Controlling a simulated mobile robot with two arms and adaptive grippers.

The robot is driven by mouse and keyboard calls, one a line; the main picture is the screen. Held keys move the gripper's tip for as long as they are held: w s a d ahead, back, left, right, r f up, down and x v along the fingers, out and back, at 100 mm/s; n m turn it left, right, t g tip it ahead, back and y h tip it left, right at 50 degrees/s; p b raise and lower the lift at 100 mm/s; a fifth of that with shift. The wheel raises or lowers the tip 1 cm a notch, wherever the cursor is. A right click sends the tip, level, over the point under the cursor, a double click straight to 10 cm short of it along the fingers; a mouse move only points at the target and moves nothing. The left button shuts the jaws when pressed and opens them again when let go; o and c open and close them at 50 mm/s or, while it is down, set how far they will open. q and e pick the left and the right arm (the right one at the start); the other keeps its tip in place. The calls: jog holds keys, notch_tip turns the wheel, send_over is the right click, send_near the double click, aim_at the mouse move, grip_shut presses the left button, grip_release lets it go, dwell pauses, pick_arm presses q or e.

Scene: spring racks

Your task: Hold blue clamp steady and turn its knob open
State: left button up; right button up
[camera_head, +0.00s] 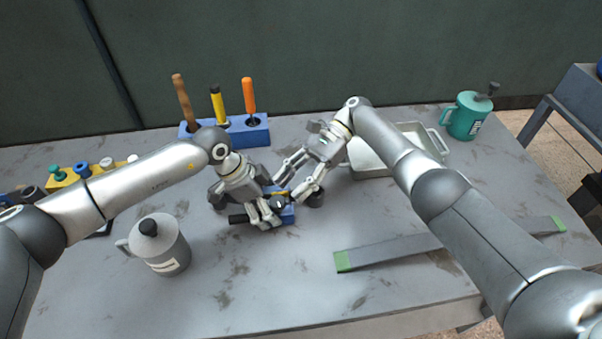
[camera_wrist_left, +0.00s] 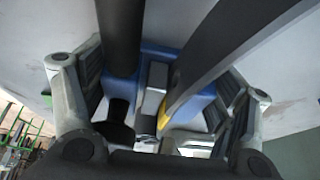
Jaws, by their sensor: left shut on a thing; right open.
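The blue clamp (camera_head: 288,214) lies near the middle of the grey table, partly hidden by both hands. My left gripper (camera_head: 266,210) is shut on it from the left. In the left wrist view the clamp's blue body (camera_wrist_left: 200,105) sits between the fingers of the left gripper (camera_wrist_left: 155,112), with a black rod (camera_wrist_left: 121,40) and a wide dark bar crossing it. My right gripper (camera_head: 291,186) is open, its fingertips at the clamp's upper right side. A dark round part (camera_head: 316,199) shows just right of the clamp. I cannot tell whether the right fingers touch the knob.
A blue rack (camera_head: 245,136) with several upright tools stands behind. A grey lidded can (camera_head: 165,252) stands front left. A green-ended bar (camera_head: 385,252) lies front right.

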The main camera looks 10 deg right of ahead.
jog(key=shift+v, duration=1.65)
